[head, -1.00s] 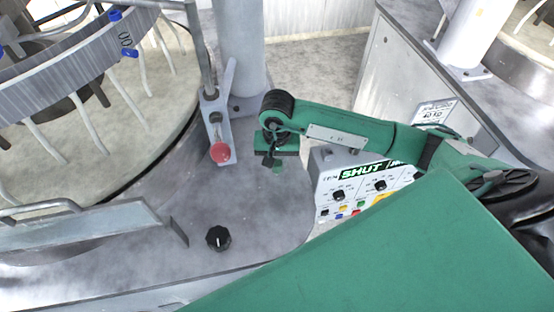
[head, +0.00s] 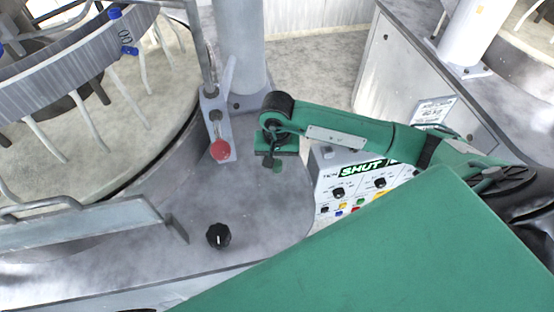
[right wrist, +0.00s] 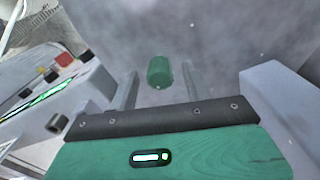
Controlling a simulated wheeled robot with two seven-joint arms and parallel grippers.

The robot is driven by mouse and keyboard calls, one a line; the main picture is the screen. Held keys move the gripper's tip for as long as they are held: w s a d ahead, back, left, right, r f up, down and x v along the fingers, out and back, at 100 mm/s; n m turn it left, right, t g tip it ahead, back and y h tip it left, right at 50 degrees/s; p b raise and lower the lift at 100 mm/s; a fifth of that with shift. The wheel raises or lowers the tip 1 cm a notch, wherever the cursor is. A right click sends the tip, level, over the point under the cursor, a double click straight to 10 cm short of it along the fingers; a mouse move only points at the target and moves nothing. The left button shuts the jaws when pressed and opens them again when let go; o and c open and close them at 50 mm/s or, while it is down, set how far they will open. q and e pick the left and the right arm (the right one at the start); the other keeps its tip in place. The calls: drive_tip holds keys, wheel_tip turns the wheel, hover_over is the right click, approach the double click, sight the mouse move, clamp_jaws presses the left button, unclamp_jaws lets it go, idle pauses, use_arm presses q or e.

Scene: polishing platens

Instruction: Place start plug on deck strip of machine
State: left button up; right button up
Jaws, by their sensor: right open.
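The start plug looks to be the small green cylinder (right wrist: 159,71) in the right wrist view, over the grey deck. My right gripper (right wrist: 160,92) is open, with a gap on each side of the plug between its fingers. In the head view my right gripper (head: 276,160) points down over the right part of the machine's grey deck (head: 265,205). A small green piece (head: 277,167) shows under it, probably the same plug. Whether the plug touches the deck is hard to tell. My left gripper is not in view.
A black knob (head: 218,236) sits on the deck nearer me. A control panel (head: 345,190) with knobs and coloured buttons is at the right. A large round platen (head: 60,130) is at left.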

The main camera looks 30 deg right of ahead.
sight(277, 162)
wheel_tip(277, 162, up, 12)
drive_tip(key=b, duration=0.5)
drive_tip(key=shift+b, duration=0.3)
